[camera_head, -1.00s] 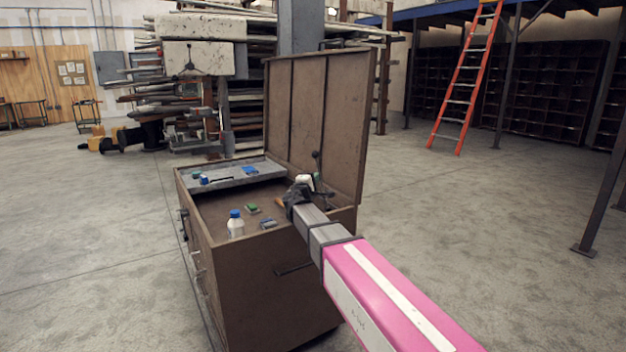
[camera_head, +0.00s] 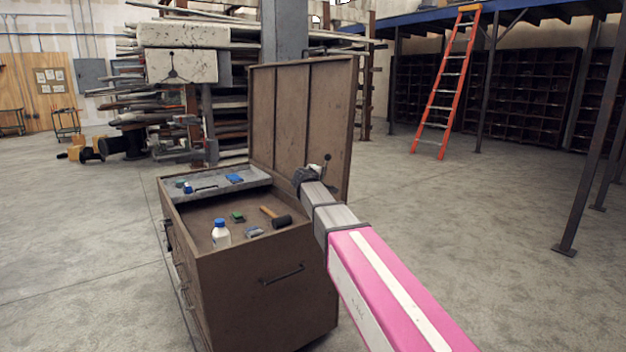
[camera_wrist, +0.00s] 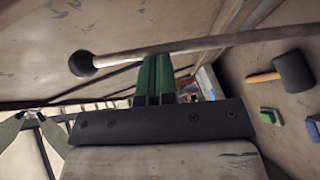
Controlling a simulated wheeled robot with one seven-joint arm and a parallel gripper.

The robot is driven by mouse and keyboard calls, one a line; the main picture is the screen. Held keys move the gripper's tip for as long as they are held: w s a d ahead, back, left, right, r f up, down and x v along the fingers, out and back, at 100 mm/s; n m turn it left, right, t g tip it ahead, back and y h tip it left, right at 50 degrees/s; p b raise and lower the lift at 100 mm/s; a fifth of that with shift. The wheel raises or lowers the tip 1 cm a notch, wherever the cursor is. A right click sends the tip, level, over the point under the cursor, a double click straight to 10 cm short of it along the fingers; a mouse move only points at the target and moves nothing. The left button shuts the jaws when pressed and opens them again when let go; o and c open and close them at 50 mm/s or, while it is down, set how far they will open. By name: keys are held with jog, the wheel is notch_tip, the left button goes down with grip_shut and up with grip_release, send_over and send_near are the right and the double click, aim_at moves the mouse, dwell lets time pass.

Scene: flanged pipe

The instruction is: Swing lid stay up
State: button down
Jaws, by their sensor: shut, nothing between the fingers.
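The lid stay is a thin grey rod with a dark ball end. In the wrist view the rod (camera_wrist: 205,43) runs across the picture, with its ball (camera_wrist: 82,63) at left. In the head view the ball end (camera_head: 326,157) shows just above my gripper, in front of the open lid (camera_head: 300,110); the rest of the rod is mostly hidden. My gripper's green fingers (camera_wrist: 155,78) are together and empty. Their tips reach the rod's lower edge in the picture; I cannot tell whether they touch it. The lid stands upright on the brown chest (camera_head: 260,265).
In the chest lie a mallet (camera_head: 279,219), a bottle with a blue cap (camera_head: 221,235), small green and blue blocks, and a grey tray (camera_head: 220,187) at the back. An orange ladder (camera_head: 447,85) stands far right. The floor right of the chest is clear.

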jog(key=shift+w+d+f, duration=0.2)
jog(key=shift+w+d, duration=0.4)
jog(key=shift+d, duration=0.35)
